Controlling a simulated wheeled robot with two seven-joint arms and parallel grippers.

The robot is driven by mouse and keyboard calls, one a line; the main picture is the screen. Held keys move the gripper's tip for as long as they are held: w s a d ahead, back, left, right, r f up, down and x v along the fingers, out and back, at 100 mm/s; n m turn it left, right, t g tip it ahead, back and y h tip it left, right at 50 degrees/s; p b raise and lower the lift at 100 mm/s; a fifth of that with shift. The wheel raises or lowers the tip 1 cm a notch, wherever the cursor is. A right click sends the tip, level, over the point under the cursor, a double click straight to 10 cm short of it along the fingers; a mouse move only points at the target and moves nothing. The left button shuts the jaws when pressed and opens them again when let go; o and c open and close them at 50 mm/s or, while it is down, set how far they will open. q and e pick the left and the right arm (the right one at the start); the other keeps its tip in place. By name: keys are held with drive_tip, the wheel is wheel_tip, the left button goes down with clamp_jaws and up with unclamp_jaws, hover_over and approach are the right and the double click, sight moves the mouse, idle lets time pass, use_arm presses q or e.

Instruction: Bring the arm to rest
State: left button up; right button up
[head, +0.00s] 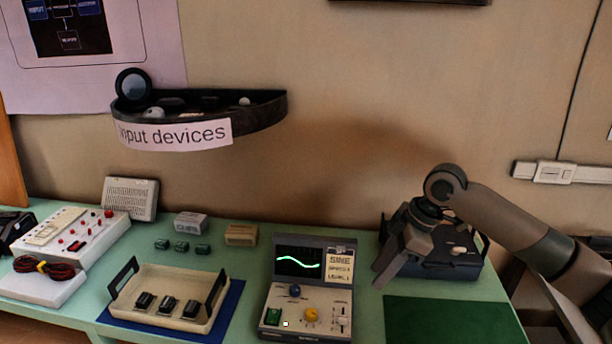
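My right arm comes in from the right. Its gripper (382,274) hangs over the right part of the green table, in front of a dark box-like device (455,262) and partly hiding it. The fingers point down and left, above the table between the oscilloscope-like unit and the green mat. I see nothing held, but the angle hides whether the fingers are apart. My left arm and gripper are not in view.
A signal unit (308,308) with a lit screen stands left of the gripper. A dark green mat (445,322) lies to the right. A cream tray (150,283) holds small black blocks on a blue mat. A wall shelf (262,112) juts out above.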

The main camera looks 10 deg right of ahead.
drive_tip(key=s+a+f+m+t, duration=0.1)
drive_tip(key=s+a+f+m, duration=0.1)
drive_tip(key=s+a+f, duration=0.65)
drive_tip(key=s+a+f+m+t, duration=0.1)
drive_tip(key=s+a+f, duration=0.35)
drive_tip(key=f, duration=0.65)
drive_tip(key=s+d+f+m+h, duration=0.1)
drive_tip(key=s+d+f+m, duration=0.25)
drive_tip(key=s, duration=0.35)
drive_tip(key=s+d+f+m+h, duration=0.2)
drive_tip(key=s+d+m, duration=0.15)
drive_tip(key=s, duration=0.45)
drive_tip(key=s+d+f+m+h, duration=0.1)
drive_tip(key=s+d+f+m, duration=0.2)
drive_tip(key=s, duration=0.4)
wheel_tip(320, 180, down, 28)
drive_tip(key=s+g, duration=0.1)
drive_tip(key=s, duration=0.1)
drive_tip(key=s+d+f, duration=0.2)
drive_tip(key=s+f, duration=0.6)
drive_tip(key=s+d+f+g, duration=0.1)
drive_tip(key=s+f, duration=0.8)
drive_tip(key=shift+s+d+n, duration=0.2)
drive_tip(key=shift+d+n, duration=0.1)
drive_tip(key=shift+d, duration=0.1)
